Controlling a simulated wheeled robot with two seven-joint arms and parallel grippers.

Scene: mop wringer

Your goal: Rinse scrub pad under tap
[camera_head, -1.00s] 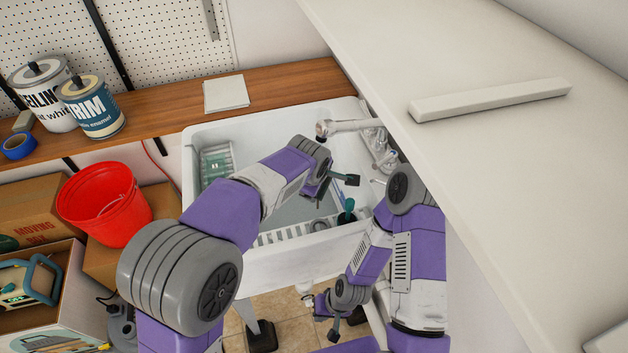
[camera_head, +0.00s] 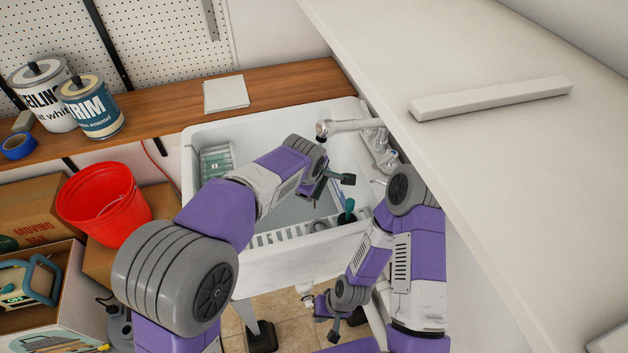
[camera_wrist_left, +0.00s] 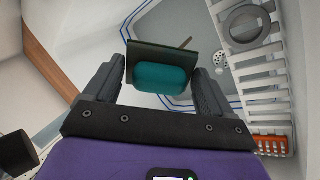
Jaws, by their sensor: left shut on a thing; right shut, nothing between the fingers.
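My left gripper (camera_head: 328,182) is over the sink basin, partly hidden by its own wrist. The left wrist view shows its fingers shut on the scrub pad (camera_wrist_left: 162,77), a teal block with a dark green face. In the head view the pad is mostly hidden behind the gripper. The tap (camera_head: 345,127) juts from the sink's right wall, its spout end above and apart from the gripper. No running water is visible. My right gripper (camera_head: 328,308) is shut and empty, low in front of the sink.
The white sink (camera_head: 270,268) holds a green-and-white caddy (camera_head: 217,160) at its left and a slatted rack (camera_head: 285,236) at the front. A grey ring (camera_wrist_left: 246,24) lies near the pad. A red bucket (camera_head: 105,205) stands left. A white counter (camera_head: 500,150) borders the right.

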